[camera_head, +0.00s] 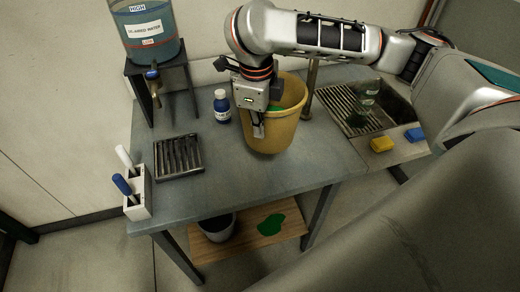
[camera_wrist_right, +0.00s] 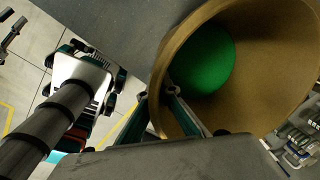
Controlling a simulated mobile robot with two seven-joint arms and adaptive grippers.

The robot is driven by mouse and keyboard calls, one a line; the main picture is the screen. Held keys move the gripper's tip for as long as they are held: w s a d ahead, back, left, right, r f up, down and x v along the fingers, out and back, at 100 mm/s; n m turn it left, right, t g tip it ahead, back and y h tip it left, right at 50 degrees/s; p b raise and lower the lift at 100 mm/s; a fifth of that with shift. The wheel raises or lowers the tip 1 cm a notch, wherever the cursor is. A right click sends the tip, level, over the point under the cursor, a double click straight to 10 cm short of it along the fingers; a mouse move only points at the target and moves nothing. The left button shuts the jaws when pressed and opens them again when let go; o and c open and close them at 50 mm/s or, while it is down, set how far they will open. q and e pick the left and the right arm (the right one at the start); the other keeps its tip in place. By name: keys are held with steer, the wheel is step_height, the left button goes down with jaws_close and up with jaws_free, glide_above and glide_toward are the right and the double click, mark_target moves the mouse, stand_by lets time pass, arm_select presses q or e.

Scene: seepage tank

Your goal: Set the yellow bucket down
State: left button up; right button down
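The yellow bucket (camera_head: 277,132) is at the back middle of the grey table, upright or nearly so. I cannot tell whether its base touches the tabletop. My right gripper (camera_head: 258,127) is at its near left rim, pointing down. In the right wrist view the gripper's fingers (camera_wrist_right: 160,94) straddle the bucket wall, one inside and one outside, and appear shut on it. The inside of the bucket (camera_wrist_right: 270,75) shows a round patch of green liquid (camera_wrist_right: 205,60) at the bottom. My left gripper is not in view.
A black drain grate (camera_head: 178,156), a white marker holder (camera_head: 138,195) and a tank (camera_head: 146,35) are further left. The table's front is clear.

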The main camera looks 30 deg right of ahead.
mark_target(270, 115)
step_height(270, 115, down, 8)
steer(key=shift+f, duration=0.15)
stand_by(0.4)
steer(key=shift+f, duration=0.15)
steer(key=c, duration=2.3)
jaws_free()
steer(key=r, duration=0.8)
steer(key=s+a+r, duration=0.1)
steer(key=r, duration=0.3)
steer(key=shift+r, duration=0.1)
